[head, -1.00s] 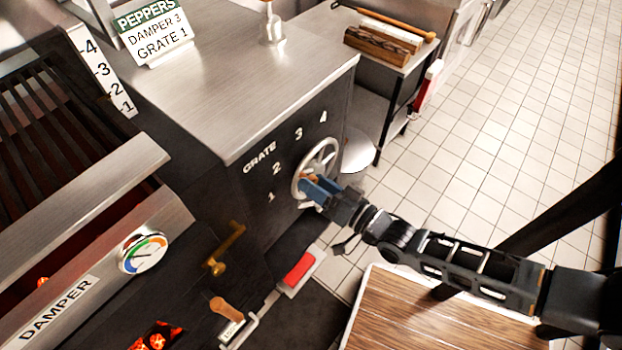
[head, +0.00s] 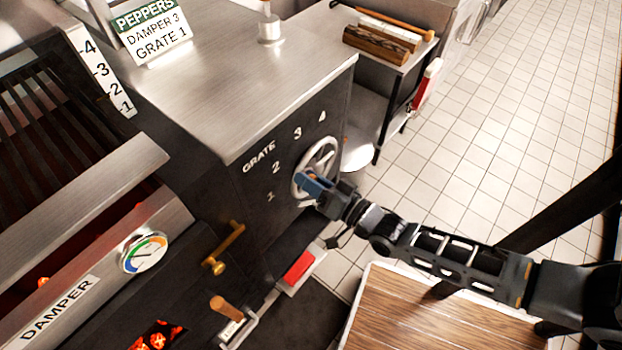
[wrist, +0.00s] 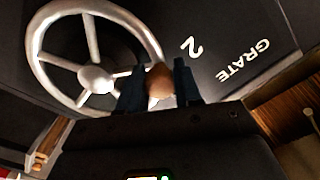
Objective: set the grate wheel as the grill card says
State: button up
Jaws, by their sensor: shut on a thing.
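The grate wheel (head: 326,157) is a pale metal spoked wheel on the dark panel, with the numbers 1 to 4 around it under the word GRATE (head: 259,156). My gripper (head: 312,185) is shut on the wheel's brown knob, at the rim's lower left in the head view, between the 1 and the 2. In the wrist view the knob (wrist: 160,83) sits between my blue fingers, and the wheel (wrist: 88,14) shows its hub and spokes. The grill card (head: 153,32) reads PEPPERS, DAMPER 3, GRATE 1. The height scale (head: 103,71) beside the grill reads 1 to 4.
A damper dial (head: 145,253) and a brass handle (head: 224,250) are on the grill front at left. A wooden-topped surface (head: 430,315) lies below my arm. A side table (head: 400,60) stands behind the wheel. The tiled floor at right is clear.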

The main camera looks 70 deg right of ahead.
aim_at(296, 188)
grip_shut()
jog(key=shift+a+f, duration=0.1)
jog(key=shift+f, duration=0.05)
jog(key=f+n+b, duration=0.1)
jog(key=n, duration=0.1)
jog(key=a+f+n+b, duration=0.1)
jog(key=f+n+b, duration=0.1)
jog(key=n, duration=0.1)
jog(key=shift+w+a+f+n, duration=0.25)
jog(key=shift+f+n, duration=0.05)
jog(key=shift+f, duration=0.05)
jog(key=shift+a+f+n+b, duration=0.1)
jog(key=shift+f+n+b, duration=0.65)
jog(key=shift+n, duration=0.45)
jog(key=o, duration=1)
grip_release()
jog(key=shift+c, duration=0.2)
